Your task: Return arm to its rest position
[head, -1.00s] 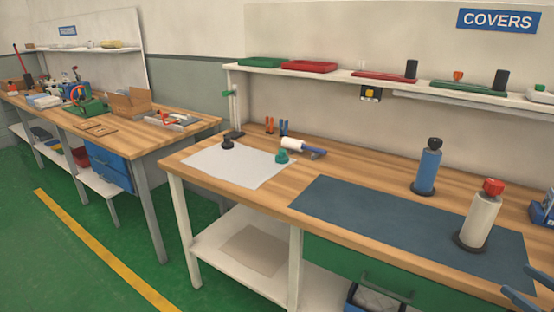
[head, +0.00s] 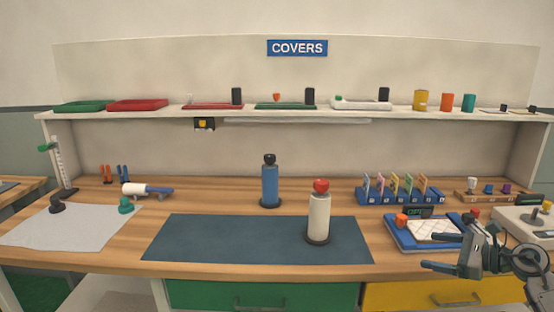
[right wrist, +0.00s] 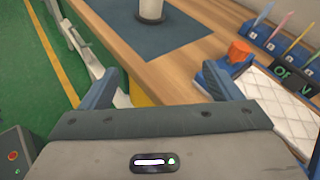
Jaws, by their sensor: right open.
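My right gripper (head: 446,256) is at the lower right of the head view, in front of the bench's front edge. In the right wrist view its two blue fingers (right wrist: 162,84) stand wide apart with nothing between them. A white quilted mattress (head: 438,231) lies in a blue tray (head: 398,240) on the bench, just behind the gripper. The mattress also shows at the right of the right wrist view (right wrist: 275,105). An orange block (head: 401,220) sits at the tray's left end. My left gripper is not in view.
A white bottle with a red top (head: 319,222) stands on the dark mat (head: 220,240). A blue bottle (head: 270,186) stands behind it. A blue rack (head: 400,194) is behind the tray, and a scale-like device (head: 522,226) is at right. The mat's left part is clear.

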